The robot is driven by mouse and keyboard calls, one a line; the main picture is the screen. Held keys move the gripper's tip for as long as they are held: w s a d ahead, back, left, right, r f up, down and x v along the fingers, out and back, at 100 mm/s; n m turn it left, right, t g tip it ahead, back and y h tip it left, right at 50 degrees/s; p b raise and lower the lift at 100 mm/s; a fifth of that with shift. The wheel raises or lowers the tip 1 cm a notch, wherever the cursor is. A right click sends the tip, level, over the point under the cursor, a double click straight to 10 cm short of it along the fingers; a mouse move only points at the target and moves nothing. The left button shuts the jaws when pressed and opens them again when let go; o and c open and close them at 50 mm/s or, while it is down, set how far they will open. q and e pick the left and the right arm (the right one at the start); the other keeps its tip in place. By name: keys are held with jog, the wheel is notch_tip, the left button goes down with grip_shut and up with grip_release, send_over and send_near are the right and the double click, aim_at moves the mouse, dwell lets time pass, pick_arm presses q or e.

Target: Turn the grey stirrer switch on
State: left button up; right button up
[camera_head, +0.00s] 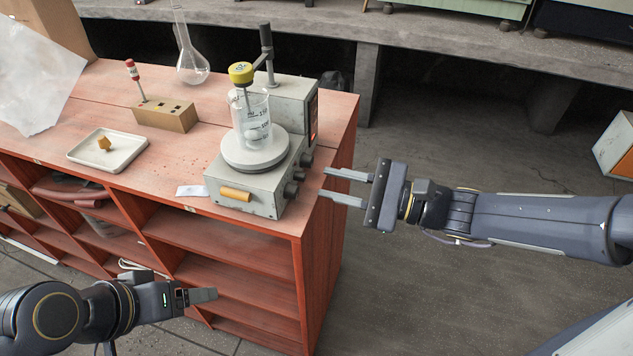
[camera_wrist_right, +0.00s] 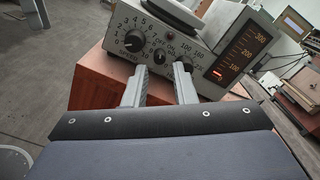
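The grey stirrer (camera_head: 240,205) stands at the right end of the red bench, a beaker on its round plate. Its control side faces right, toward my right gripper. In the right wrist view the stirrer (camera_wrist_right: 210,30) shows a speed knob (camera_wrist_right: 134,41), a small dark switch (camera_wrist_right: 159,58) below an OFF/ON label, and another knob (camera_wrist_right: 187,63). Which way the switch points is too small to tell. My right gripper (camera_head: 326,184) is open and empty, its fingertips just short of the control side; in the wrist view the switch lies between the fingers (camera_wrist_right: 157,76). My left gripper (camera_head: 207,295) is low before the shelves, its opening unclear.
A beaker (camera_head: 252,122) with a yellow-topped stirring rod stands on the stirrer plate. A white tray (camera_head: 85,155), a wooden block (camera_head: 168,117) and a flask (camera_head: 192,66) stand to the left. Free floor lies right of the bench.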

aim_at(305, 178)
jog(key=shift+x, duration=1.9)
grip_shut()
